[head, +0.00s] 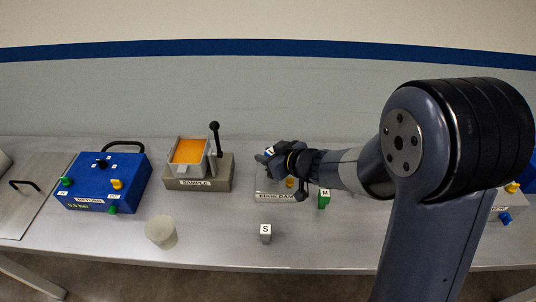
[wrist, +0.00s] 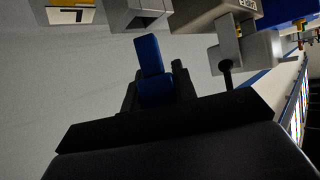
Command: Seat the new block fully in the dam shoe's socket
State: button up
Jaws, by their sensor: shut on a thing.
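My gripper (head: 266,158) is at the edge dam fixture (head: 275,196), above its plate in the head view. In the wrist view my gripper (wrist: 154,88) is shut on a blue block (wrist: 148,57), which sticks out beyond the fingers. A grey part with a hollow opening (wrist: 143,18) is just past the block's end; it looks like the shoe's socket. The block appears apart from it, though the depth is hard to judge. In the head view my gripper and wrist hide most of the fixture, and only a bit of blue shows at the gripper.
A green block marked M (head: 324,198) is right of the fixture, and a grey block marked S (head: 265,233) is in front. Left are the sample stand (head: 205,180) with an upright black lever, a pale cup (head: 161,231) and a blue box (head: 105,182). The front table is mostly clear.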

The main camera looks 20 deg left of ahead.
jog(key=shift+f+b, duration=0.35)
jog(key=shift+f, duration=0.35)
dwell(0.5)
jog(key=shift+r+p, duration=0.25)
jog(key=shift+p, duration=0.1)
jog(key=shift+r, duration=0.2)
jog(key=shift+p, duration=0.8)
dwell(1.1)
jog(key=shift+f+b, duration=0.35)
jog(key=shift+f, duration=0.1)
jog(key=shift+r+p, duration=0.4)
jog(key=shift+p, duration=0.15)
jog(key=shift+p, duration=0.35)
dwell(1.7)
jog(key=shift+f+b, duration=0.3)
jog(key=shift+f, duration=0.05)
